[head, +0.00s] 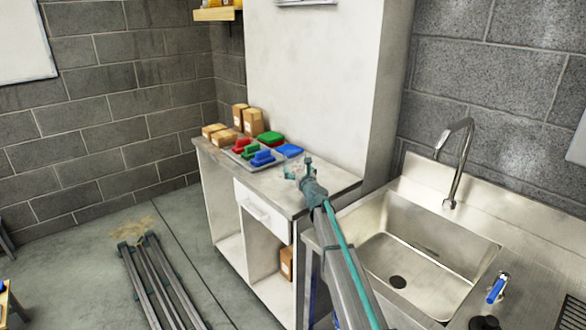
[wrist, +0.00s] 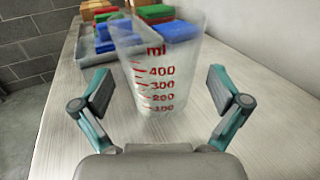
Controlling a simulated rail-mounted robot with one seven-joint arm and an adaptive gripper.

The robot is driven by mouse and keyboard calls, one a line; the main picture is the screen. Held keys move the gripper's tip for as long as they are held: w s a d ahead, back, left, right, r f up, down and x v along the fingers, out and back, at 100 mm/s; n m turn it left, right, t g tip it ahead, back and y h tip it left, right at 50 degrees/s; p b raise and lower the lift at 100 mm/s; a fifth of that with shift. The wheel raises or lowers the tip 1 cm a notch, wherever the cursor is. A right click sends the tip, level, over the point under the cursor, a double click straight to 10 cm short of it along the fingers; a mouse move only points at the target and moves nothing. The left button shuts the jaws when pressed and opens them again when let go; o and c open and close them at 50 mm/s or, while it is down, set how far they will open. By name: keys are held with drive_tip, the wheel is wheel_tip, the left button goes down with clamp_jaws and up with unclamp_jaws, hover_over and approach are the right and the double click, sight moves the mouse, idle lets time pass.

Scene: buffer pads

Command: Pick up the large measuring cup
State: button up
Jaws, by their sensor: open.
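The large measuring cup (wrist: 158,78) is clear, with red "ml" marks from 100 to 400. It stands on the pale countertop (wrist: 265,115) in the wrist view. My gripper (wrist: 161,89) is open, with one finger to each side of the cup and visible gaps between the fingers and its wall. In the head view my gripper (head: 297,170) is over the right part of the cabinet top (head: 325,183). I cannot make out the cup clearly there.
Several cardboard boxes (head: 240,118) stand at the back left. A steel sink (head: 420,240) with a tap (head: 457,155) is on the right. A tall white panel (head: 315,90) rises behind the counter.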

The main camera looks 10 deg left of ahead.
drive_tip(key=x, duration=0.4)
drive_tip(key=shift+r, duration=0.1)
drive_tip(key=shift+s, duration=0.1)
drive_tip(key=c, duration=0.8)
drive_tip(key=shift+r+p, duration=0.1)
drive_tip(key=shift+p, duration=0.2)
drive_tip(key=shift+c, duration=0.2)
